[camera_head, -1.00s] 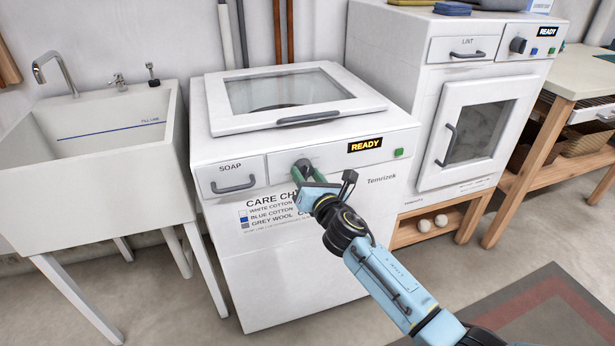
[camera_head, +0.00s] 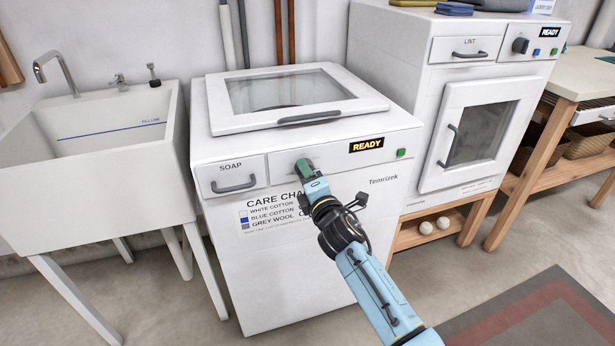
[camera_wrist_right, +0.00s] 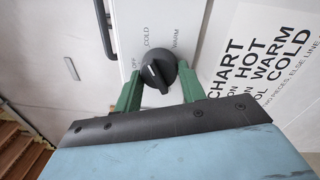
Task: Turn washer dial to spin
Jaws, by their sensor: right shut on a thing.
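The white washer (camera_head: 290,260) stands in the middle, with its lid down and a lit READY display (camera_head: 367,145) on its front panel. My right gripper (camera_head: 303,170) is at the panel, right of the SOAP drawer (camera_head: 238,178). In the right wrist view its green fingers are on either side of the black dial (camera_wrist_right: 158,72) and shut on it. OFF, COLD and WARM labels show around the dial. A pale mark shows on its face; I cannot tell surely which label it points to. The gripper hides the dial in the head view. My left gripper is out of view.
A green button (camera_head: 401,153) is on the washer panel, right of the display. A white sink (camera_head: 100,190) stands at the left. A dryer (camera_head: 440,110) stands at the right beside a wooden table (camera_head: 585,75). The floor in front is open, with a mat (camera_head: 540,320).

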